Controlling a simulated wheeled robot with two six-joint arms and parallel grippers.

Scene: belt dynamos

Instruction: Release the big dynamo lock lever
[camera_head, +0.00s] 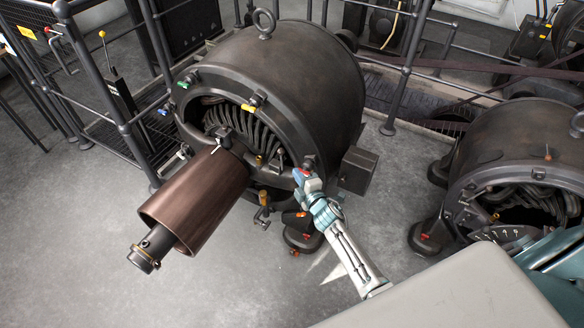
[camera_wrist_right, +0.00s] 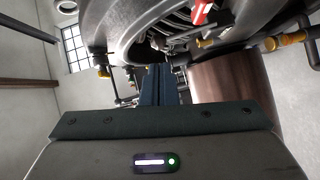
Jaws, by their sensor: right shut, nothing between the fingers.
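The big dynamo (camera_head: 310,80) is a large dark drum with a ring on top and open windings at its front. A red-handled part (camera_wrist_right: 203,12) shows at the top of the right wrist view, on the dynamo's front side. I cannot tell whether it is the lock lever. My right gripper (camera_head: 304,177) is at the lower right of the dynamo's front rim. Its dark fingers (camera_wrist_right: 158,88) are together and hold nothing. In the head view I cannot tell whether they touch the dynamo. My left gripper is not in view.
A brown copper-coloured cylinder (camera_head: 197,203) on a shaft sticks out in front of the dynamo. An orange handle (camera_head: 263,198) sits below the windings. A smaller dynamo (camera_head: 520,130) stands at right. Railings (camera_head: 115,100) run along the left. Grey floor (camera_head: 80,250) is clear at lower left.

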